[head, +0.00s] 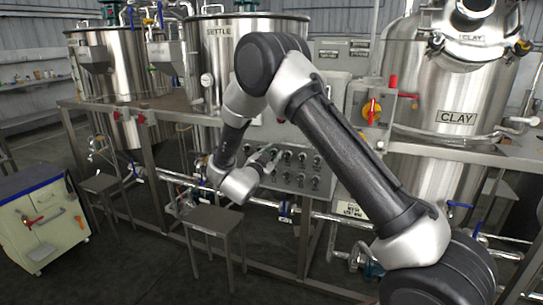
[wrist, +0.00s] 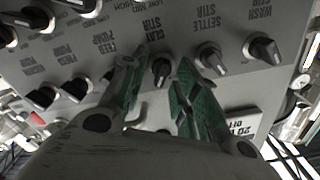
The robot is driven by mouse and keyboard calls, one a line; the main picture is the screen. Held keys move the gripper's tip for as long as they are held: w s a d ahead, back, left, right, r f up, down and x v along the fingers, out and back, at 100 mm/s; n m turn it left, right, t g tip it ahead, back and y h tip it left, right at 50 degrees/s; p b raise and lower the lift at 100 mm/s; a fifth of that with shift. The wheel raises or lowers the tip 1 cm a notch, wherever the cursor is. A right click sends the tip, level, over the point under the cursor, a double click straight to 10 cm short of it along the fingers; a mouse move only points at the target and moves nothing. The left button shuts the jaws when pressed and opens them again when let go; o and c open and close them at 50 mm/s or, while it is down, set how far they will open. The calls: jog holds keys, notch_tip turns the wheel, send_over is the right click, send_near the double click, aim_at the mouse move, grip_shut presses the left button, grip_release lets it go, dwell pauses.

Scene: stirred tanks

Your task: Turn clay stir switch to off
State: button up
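The clay stir switch (wrist: 161,70) is a small dark knob on a grey panel (wrist: 115,18), under an upside-down label in the wrist view that reads as clay stir. My gripper (wrist: 157,78) is open, with one green finger on each side of this knob. A gap shows between the knob and each finger, and I see no contact. I cannot tell which setting the knob points to. In the head view my gripper (head: 270,154) is at the left part of the switch panel (head: 289,182), and it hides some of the knobs there.
The settle stir knob (wrist: 211,58) is close beside the right finger, and the wash stir knob (wrist: 264,50) is farther right. Several other knobs crowd the left.

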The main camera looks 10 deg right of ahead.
jog(key=shift+w+d, duration=0.1)
grip_shut()
jog(key=shift+n, duration=0.3)
jog(key=n, duration=1.1)
jog(key=shift+w+a, duration=0.15)
jog(key=shift+a, duration=0.1)
jog(key=shift+n, duration=0.3)
dwell(0.3)
grip_release()
